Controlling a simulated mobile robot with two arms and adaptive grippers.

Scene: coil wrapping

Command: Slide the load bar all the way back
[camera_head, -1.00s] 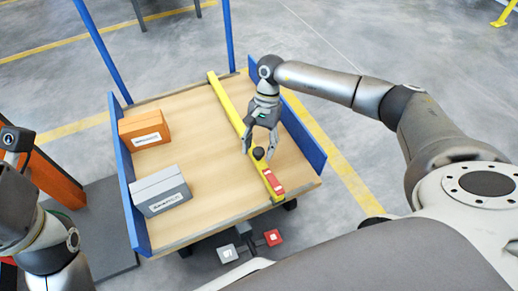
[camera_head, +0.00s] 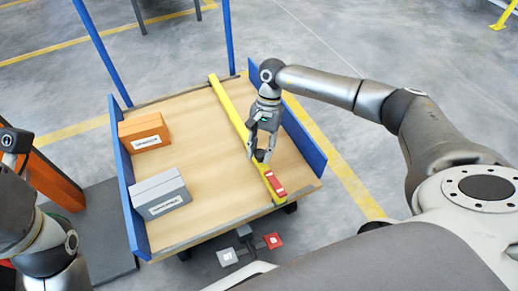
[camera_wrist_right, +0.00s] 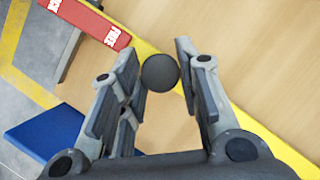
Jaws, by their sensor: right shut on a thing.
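The yellow load bar (camera_head: 228,105) lies lengthwise across the cart deck, right of its middle. It carries a red label block (camera_head: 275,182) at its near end and a dark round knob near that end. The bar (camera_wrist_right: 265,138) and the red label block (camera_wrist_right: 90,20) also show in the right wrist view. My right gripper (camera_head: 262,154) is above the bar, its fingers shut on the knob. In the right wrist view the knob (camera_wrist_right: 160,73) sits between the fingertips. My left arm shows at the left edge; its gripper is not in view.
An orange box (camera_head: 144,132) and a grey box (camera_head: 160,192) stand on the wooden deck (camera_head: 215,165), left of the bar. Blue side panels (camera_head: 305,140) and upright blue posts (camera_head: 102,50) bound the cart. The deck between boxes and bar is clear.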

